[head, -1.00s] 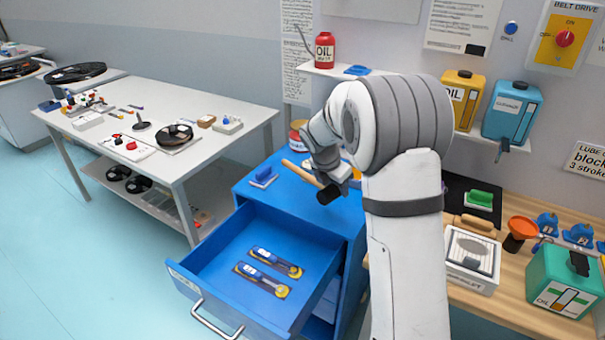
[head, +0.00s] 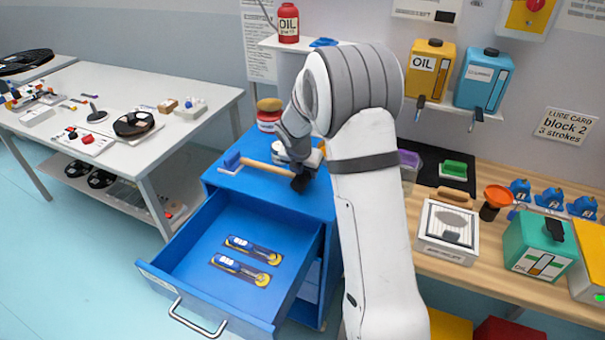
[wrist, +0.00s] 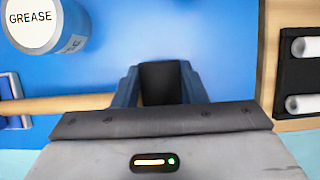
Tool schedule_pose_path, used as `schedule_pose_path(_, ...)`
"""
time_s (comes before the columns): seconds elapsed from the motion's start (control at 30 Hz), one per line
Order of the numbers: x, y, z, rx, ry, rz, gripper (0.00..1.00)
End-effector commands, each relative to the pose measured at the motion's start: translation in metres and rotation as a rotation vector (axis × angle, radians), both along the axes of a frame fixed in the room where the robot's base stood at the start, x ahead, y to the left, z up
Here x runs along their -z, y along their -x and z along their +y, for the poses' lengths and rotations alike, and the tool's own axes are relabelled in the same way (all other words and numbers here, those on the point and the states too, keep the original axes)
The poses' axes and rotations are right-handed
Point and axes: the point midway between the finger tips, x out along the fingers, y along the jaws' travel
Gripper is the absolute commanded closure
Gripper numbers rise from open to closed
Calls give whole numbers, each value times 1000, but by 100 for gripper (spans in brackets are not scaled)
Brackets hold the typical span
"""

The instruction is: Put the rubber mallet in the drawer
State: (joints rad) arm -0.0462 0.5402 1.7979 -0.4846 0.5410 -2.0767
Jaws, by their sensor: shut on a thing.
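The rubber mallet, with a black head (head: 301,182) and a pale wooden handle (head: 268,169), is held over the blue cabinet top (head: 312,203). My gripper (wrist: 160,88) is shut on its black head (wrist: 160,80), which sits between the fingers in the wrist view. The handle (wrist: 70,104) points left there. Whether the mallet touches the cabinet top I cannot tell. The blue drawer (head: 193,228) stands pulled open below, in front of the cabinet. Two blue-and-yellow packs (head: 240,270) lie in it, with bare floor around them. In the head view my wrist partly hides the gripper.
A grease can (wrist: 35,25) stands on the cabinet near the mallet handle. A blue-handled item (head: 231,161) lies at the cabinet's left edge, and a red jar (head: 268,118) stands behind. A wooden bench (head: 407,238) with a boxed device (head: 447,232) lies right.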

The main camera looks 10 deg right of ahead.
Motion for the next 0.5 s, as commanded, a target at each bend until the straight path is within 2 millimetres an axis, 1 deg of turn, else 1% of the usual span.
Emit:
schedule_pose_path(0.03, 8, 0, 0, 0, -1, 1, 93)
schedule_pose_path(0.1, 12, 0, 0, -1, 0, 0, 93)
schedule_pose_path(0.3, 12, 0, 1, -1, -1, -2, 93)
schedule_pose_path(0.43, 16, 0, 1, 0, -1, -1, 93)
schedule_pose_path(0.47, 15, 0, 1, -1, -1, 0, 59)
schedule_pose_path(0.5, 15, 0, 1, -1, -1, 0, 56)
